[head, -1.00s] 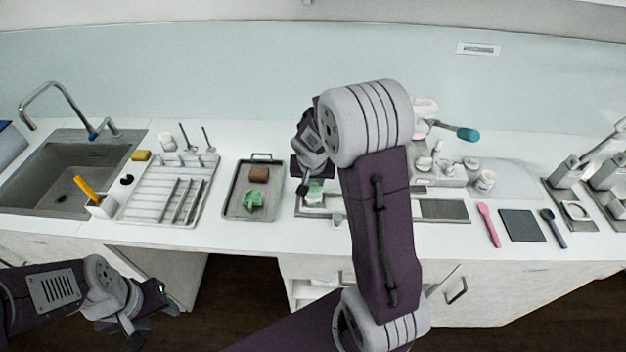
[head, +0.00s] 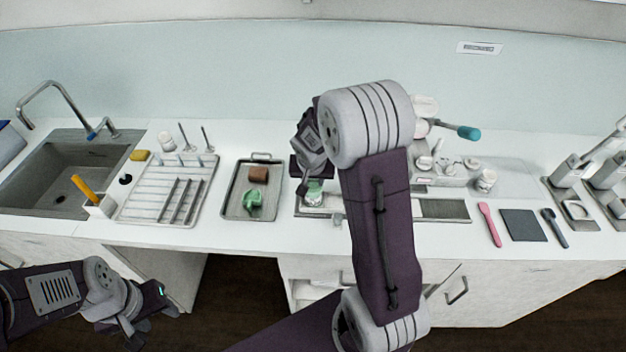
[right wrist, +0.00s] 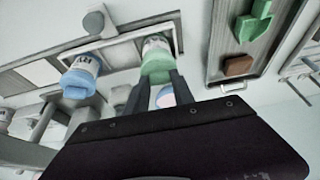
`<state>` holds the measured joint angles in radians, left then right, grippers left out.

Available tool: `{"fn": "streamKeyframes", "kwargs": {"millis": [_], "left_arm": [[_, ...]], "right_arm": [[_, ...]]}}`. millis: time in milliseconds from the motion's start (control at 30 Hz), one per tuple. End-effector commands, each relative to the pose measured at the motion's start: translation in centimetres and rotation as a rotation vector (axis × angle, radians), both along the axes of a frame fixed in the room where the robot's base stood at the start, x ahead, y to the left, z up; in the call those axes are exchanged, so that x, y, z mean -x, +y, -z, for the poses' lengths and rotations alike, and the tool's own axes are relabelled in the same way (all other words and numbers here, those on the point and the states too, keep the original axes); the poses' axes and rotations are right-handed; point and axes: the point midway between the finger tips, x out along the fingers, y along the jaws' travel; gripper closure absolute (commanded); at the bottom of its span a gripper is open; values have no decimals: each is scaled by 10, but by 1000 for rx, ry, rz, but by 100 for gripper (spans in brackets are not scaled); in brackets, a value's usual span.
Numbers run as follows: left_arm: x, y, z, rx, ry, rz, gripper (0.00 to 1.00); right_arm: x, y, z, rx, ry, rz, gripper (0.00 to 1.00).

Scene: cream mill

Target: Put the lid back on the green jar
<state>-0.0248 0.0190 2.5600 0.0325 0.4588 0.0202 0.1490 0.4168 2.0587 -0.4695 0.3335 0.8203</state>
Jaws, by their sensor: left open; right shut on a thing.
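My right gripper (right wrist: 158,88) is shut on the green lid (right wrist: 157,70), whose sides lie between the fingertips. The green jar (right wrist: 155,45), pale with a printed label, stands right at the lid. Lid and jar look in line, but I cannot tell whether the lid is fully seated. In the head view the right gripper (head: 313,178) is over the jar (head: 314,198), partly hidden by my own wrist. My left gripper (head: 145,318) is open and empty, low in front of the counter at the left.
A grey tray (head: 231,207) left of the jar holds a brown block (head: 258,174) and a green scoop (head: 252,200). A dish rack (head: 135,205) and sink are further left.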

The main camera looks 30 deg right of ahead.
Motion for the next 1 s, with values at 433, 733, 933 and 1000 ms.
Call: {"fn": "streamKeyframes", "kwargs": {"millis": [433,733,933,1000], "left_arm": [[0,0,7,0,0,0,53],[0,0,7,0,0,0,53],[0,0,8,0,0,0,53],[0,0,9,0,0,0,53]], "right_arm": [[0,0,5,0,0,0,100],[0,0,4,0,0,0,100],[0,0,5,0,0,0,100],[0,0,6,0,0,0,100]]}}
